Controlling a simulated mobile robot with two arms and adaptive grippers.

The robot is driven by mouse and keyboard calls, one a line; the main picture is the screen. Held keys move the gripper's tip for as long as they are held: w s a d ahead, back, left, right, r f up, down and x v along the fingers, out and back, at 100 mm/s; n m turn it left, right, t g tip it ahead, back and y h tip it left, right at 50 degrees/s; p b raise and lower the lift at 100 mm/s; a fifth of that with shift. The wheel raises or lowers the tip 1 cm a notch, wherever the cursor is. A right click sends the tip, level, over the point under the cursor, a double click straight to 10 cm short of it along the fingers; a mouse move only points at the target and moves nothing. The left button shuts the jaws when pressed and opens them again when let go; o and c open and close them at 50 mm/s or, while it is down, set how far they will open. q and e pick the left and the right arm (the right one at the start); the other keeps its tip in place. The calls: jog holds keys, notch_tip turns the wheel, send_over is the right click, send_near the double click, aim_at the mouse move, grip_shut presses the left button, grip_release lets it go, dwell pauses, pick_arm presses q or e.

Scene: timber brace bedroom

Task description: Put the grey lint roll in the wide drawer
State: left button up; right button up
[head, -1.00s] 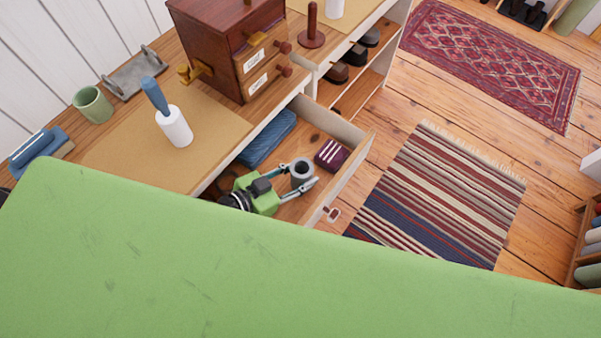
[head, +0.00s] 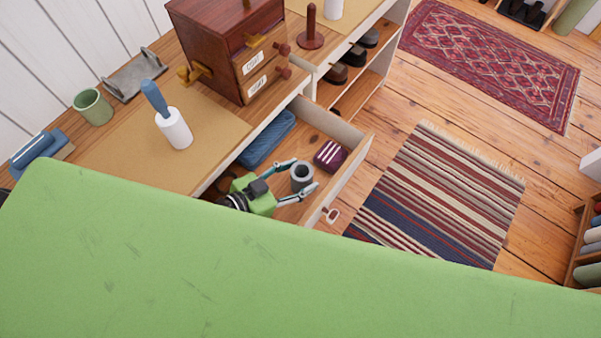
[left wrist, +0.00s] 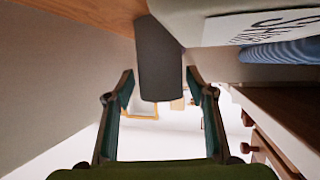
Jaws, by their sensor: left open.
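The grey lint roll (head: 302,178) is a short upright hollow cylinder inside the open wide drawer (head: 346,176). It appears to stand on the drawer's wooden floor. My left gripper (head: 304,174) is open, with one finger on each side of the roll. In the left wrist view the roll (left wrist: 160,62) shows dark between the two spread fingers (left wrist: 160,82), with gaps on both sides. My right gripper is not in view.
The drawer also holds a folded blue cloth (head: 268,140) and a maroon striped item (head: 330,154). A white roller with blue handle (head: 174,128), a green mug (head: 93,106) and a wooden drawer box (head: 225,45) stand on the counter.

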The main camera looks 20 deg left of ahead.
pick_arm(q)
jog(key=v, duration=0.6)
jog(key=shift+s+a+r, duration=0.2)
jog(key=shift+s, duration=0.1)
